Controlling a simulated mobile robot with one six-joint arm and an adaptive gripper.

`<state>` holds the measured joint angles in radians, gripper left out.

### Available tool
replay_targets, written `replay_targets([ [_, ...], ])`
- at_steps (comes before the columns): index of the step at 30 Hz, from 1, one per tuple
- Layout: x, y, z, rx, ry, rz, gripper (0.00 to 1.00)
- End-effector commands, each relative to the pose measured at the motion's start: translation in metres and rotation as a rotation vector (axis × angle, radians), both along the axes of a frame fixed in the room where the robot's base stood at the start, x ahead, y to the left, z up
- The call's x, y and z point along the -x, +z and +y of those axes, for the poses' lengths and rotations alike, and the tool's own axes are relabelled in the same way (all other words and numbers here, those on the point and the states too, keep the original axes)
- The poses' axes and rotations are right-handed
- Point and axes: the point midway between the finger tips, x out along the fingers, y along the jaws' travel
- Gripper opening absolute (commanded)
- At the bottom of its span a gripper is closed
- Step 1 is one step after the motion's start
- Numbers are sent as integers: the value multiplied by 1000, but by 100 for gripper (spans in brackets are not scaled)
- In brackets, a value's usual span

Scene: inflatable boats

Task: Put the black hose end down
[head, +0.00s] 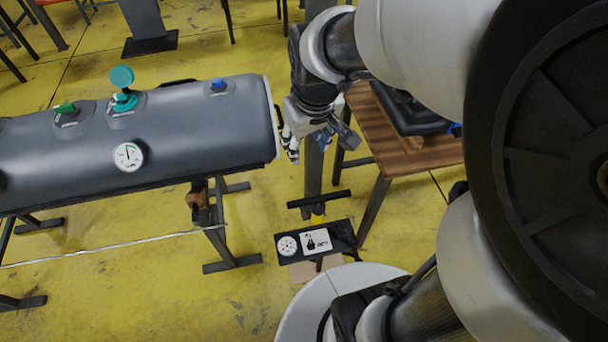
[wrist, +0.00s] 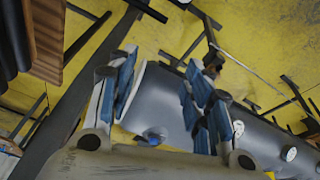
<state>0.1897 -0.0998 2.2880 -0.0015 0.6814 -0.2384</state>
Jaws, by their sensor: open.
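My gripper (head: 308,145) is open, off the right end of a grey inflatable tube (head: 200,125). In the wrist view its blue-padded fingers (wrist: 160,100) stand apart with nothing held between them. A blue valve (wrist: 154,136) on the tube shows behind the gap; it also shows in the head view (head: 218,85). A foot pump (head: 315,241) with a white gauge, a yellow barrel and a black bar handle is on the floor below my gripper. I cannot make out the black hose end in either view.
A wooden table (head: 435,152) with a black item (head: 408,112) on it is right of my gripper. The tube carries a green valve (head: 64,108), a teal valve (head: 122,100) and a gauge (head: 129,156). It rests on dark stands (head: 222,240).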

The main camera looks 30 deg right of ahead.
Motion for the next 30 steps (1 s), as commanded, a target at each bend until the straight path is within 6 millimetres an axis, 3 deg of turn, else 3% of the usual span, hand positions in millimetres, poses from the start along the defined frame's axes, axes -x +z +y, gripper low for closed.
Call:
replay_targets([
  [1, 17, 18, 13, -2, 1, -29, 46],
  [6, 76, 51, 45, -28, -17, -89, 46],
  [12, 126, 61, 63, -56, -33, -132, 46],
  [18, 140, 61, 67, -67, -39, -142, 46],
  [30, 140, 61, 67, -66, -39, -142, 46],
])
